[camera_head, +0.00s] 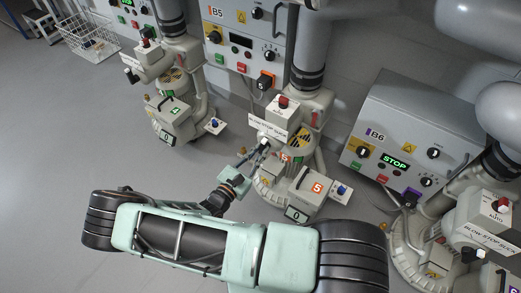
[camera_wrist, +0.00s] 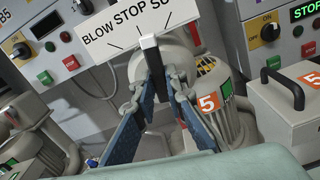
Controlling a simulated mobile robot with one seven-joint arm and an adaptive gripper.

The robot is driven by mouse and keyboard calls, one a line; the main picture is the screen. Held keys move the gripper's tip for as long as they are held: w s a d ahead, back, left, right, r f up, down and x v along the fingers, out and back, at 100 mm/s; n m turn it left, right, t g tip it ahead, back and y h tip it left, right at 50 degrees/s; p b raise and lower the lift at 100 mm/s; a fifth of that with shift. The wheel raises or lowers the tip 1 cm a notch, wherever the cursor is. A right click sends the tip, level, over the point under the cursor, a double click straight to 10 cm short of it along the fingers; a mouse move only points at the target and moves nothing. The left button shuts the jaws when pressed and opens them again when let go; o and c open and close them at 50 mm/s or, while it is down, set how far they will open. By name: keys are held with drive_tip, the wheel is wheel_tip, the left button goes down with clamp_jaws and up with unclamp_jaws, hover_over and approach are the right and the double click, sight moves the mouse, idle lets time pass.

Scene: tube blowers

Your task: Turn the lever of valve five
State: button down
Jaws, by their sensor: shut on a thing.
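Valve five is the pale unit (camera_head: 306,187) with orange "5" labels, at the middle right of the head view. Its BLOW STOP SUCK sign shows there (camera_head: 267,130) and at the top of the wrist view (camera_wrist: 135,32). The black lever (camera_wrist: 157,105) with a pale tip stands below the sign, its tip near the middle marking. My gripper (camera_wrist: 158,86) has its two blue fingers on either side of the lever and is shut on it. In the head view my gripper (camera_head: 260,151) reaches the valve's front from the lower left. The lever's lower part is hidden between the fingers.
A handled box (camera_wrist: 285,95) with a "5" label stands right of the lever. Control cabinet B5 (camera_head: 240,20) is behind, and cabinet B6 (camera_head: 400,130) with a green STOP display is right. A similar valve unit (camera_head: 175,75) stands left. The floor at left is clear.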

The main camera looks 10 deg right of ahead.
drive_tip(key=shift+a+n, duration=0.1)
drive_tip(key=shift+n, duration=0.7)
drive_tip(key=c, duration=2)
unclamp_jaws()
drive_tip(key=shift+o, duration=0.2)
drive_tip(key=shift+a, duration=0.1)
drive_tip(key=v, duration=1.2)
